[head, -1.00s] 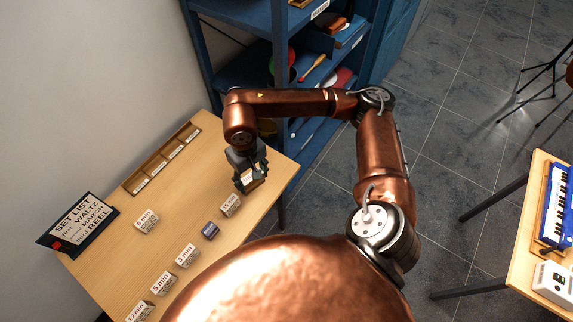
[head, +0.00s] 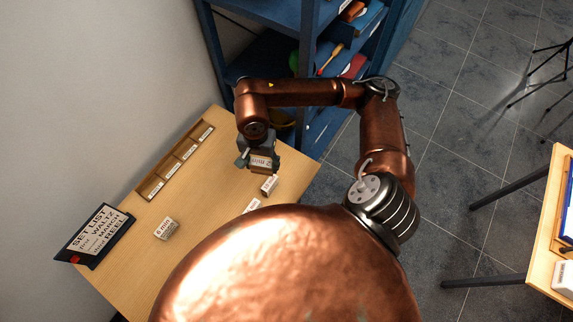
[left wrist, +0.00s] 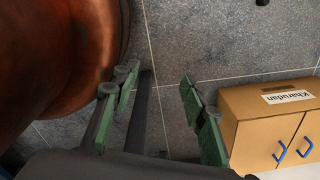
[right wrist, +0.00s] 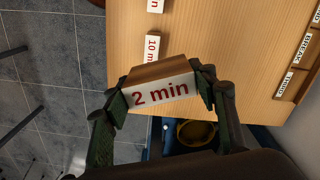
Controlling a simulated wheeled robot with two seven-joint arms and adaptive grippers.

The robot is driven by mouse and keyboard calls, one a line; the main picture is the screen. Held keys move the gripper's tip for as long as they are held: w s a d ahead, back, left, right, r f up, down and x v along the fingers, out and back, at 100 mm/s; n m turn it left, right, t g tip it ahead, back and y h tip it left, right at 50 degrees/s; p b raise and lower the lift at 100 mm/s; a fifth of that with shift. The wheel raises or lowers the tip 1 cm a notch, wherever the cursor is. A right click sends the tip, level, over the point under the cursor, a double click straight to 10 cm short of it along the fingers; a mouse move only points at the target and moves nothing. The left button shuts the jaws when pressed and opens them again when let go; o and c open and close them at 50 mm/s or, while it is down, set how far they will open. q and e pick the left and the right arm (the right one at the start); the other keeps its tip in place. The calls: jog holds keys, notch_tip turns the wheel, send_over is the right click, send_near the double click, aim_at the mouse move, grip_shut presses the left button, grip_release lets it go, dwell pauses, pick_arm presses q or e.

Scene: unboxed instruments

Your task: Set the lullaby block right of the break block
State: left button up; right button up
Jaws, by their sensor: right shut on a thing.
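My right gripper (head: 257,155) is shut on a wooden block with a white face reading "2 min" (right wrist: 160,91), above the table's far end. The held block also shows in the head view (head: 262,162). A block marked "10 m…" (right wrist: 152,47) stands on the table near the held one, also in the head view (head: 269,185). An "8 min" block (head: 166,229) stands farther left. Another block (head: 252,205) is partly hidden by my body. My left gripper (left wrist: 160,98) is open and empty over the floor.
A wooden rack (head: 176,160) with several labelled compartments lies along the table's wall side. A set list sign (head: 94,236) stands at the left end. Blue shelves (head: 262,50) stand behind the table. Bare tabletop lies between rack and blocks.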

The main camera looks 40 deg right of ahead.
jog(key=m, duration=0.1)
jog(key=s+m, duration=0.1)
jog(key=m, duration=0.1)
jog(key=s+m, duration=0.1)
jog(key=m, duration=0.1)
jog(key=shift+d+f+p, duration=0.15)
jog(key=shift+f+p, duration=0.15)
jog(key=shift+f, duration=0.1)
jog(key=s+d+f+m+p, duration=0.15)
jog(key=s+m, duration=0.55)
jog(key=m, duration=1)
jog(key=w+d+f, duration=0.2)
jog(key=w+d, duration=0.1)
jog(key=w+d+f, duration=0.3)
jog(key=w+d+f+p, duration=0.1)
jog(key=w+d+f, duration=0.2)
jog(key=shift+w+f, duration=0.15)
jog(key=shift+w, duration=0.15)
jog(key=shift+w+d+f, duration=0.4)
jog(key=shift+f, duration=0.25)
notch_tip(320, 180, down, 3)
pick_arm(q)
jog(key=r, duration=0.1)
jog(key=w+r, duration=0.2)
jog(key=shift+r, duration=0.35)
pick_arm(e)
jog(key=shift+f, duration=0.1)
